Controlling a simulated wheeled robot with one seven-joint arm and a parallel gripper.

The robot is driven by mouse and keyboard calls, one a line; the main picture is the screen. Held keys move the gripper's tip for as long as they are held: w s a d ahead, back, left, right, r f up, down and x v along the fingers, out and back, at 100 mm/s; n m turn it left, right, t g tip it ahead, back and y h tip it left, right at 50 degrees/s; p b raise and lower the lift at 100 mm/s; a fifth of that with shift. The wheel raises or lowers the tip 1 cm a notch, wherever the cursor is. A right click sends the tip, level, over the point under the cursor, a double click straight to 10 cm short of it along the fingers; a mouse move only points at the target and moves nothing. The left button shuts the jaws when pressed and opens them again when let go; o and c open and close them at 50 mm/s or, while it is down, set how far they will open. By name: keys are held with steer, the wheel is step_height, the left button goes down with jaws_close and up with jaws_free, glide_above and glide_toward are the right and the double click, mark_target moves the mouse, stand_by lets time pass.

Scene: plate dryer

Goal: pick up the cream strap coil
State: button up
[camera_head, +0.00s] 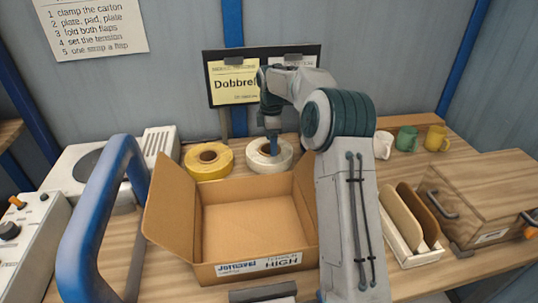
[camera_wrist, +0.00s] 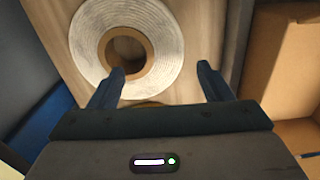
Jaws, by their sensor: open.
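The cream strap coil (camera_head: 257,165) is a pale ring with a brown cardboard core. It lies flat on the wooden bench behind the open carton, to the right of a yellow coil (camera_head: 219,168). In the wrist view the cream coil (camera_wrist: 88,40) fills the upper left. My gripper (camera_head: 272,148) points down over it, open and empty. In the wrist view one fingertip of my gripper (camera_wrist: 160,72) overlaps the core opening and the other shows just outside the ring's right edge. I cannot tell how far the fingertips are above the bench.
The open carton (camera_head: 247,268) stands in front of the coils. A sign board (camera_head: 262,57) rises behind. Several mugs (camera_head: 407,138), a white rack (camera_head: 425,258) with brown pads and a wooden box (camera_head: 490,190) are at the right. A blue curved handle (camera_head: 90,225) rises at the left.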

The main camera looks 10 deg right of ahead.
mark_target(272, 159)
steer(key=shift+f, duration=0.85)
steer(key=f, duration=0.4)
steer(key=shift+s+p, duration=0.3)
steer(key=shift+s, duration=0.1)
steer(key=shift+f, duration=0.65)
steer(key=c, duration=1.3)
steer(key=shift+w+r, duration=0.1)
steer(key=shift+c, duration=0.8)
steer(key=shift+r, duration=0.1)
